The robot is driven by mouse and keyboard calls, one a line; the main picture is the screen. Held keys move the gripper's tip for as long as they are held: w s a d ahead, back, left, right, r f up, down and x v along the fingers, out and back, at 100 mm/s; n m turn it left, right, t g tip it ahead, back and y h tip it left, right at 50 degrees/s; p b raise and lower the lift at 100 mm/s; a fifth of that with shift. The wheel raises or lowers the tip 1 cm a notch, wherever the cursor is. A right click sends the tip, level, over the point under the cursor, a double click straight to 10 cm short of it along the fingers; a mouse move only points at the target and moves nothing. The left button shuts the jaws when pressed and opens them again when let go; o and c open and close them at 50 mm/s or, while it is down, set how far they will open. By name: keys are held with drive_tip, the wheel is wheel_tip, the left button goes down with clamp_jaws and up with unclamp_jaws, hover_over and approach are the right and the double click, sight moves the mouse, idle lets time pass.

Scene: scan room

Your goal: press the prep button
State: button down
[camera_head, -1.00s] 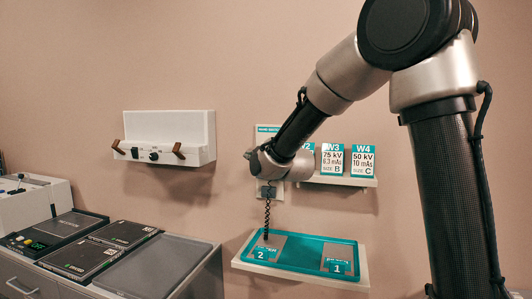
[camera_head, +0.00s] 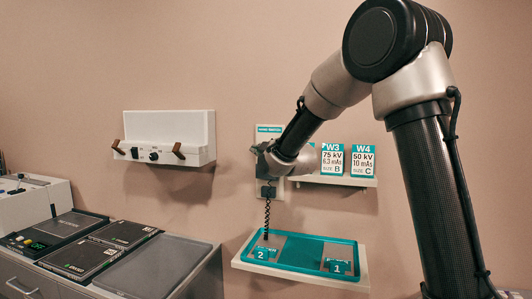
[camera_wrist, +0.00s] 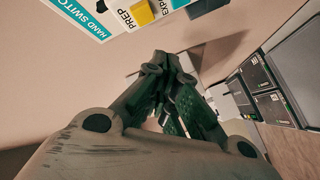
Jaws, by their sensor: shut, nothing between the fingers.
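The hand switch panel (camera_head: 269,129) is on the wall in the head view, mostly hidden behind my arm. In the wrist view the panel (camera_wrist: 92,18) shows tilted at the top edge. The yellow prep button (camera_wrist: 141,12) is beside the word PREP, cut by the top of the picture. In the head view my arm's end covers the button.
A coiled cord (camera_head: 267,215) hangs below the panel. A teal tray (camera_head: 303,245) sits on a low shelf beneath. A card shelf (camera_head: 335,181) is to the right. A white wall box with two brown hooks (camera_head: 190,128) is to the left. A counter (camera_head: 100,288) holds dark panels.

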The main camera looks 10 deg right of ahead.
drive_tip(key=shift+w+d, duration=0.45)
drive_tip(key=shift+w, duration=0.3)
drive_tip(key=shift+w+d, duration=0.4)
drive_tip(key=shift+w, duration=0.3)
idle(0.4)
drive_tip(key=shift+w+d, duration=0.2)
drive_tip(key=shift+w, duration=0.15)
drive_tip(key=shift+w+d, duration=0.25)
drive_tip(key=shift+w, duration=0.2)
idle(0.7)
drive_tip(key=shift+s, duration=0.1)
drive_tip(key=shift+s+a, duration=0.45)
drive_tip(key=shift+s, duration=0.3)
drive_tip(key=shift+s+a, duration=0.4)
drive_tip(key=shift+s, duration=0.3)
drive_tip(key=shift+s+a, duration=0.45)
drive_tip(key=shift+s, duration=0.3)
drive_tip(key=shift+s+a, duration=0.4)
drive_tip(key=shift+s, duration=0.3)
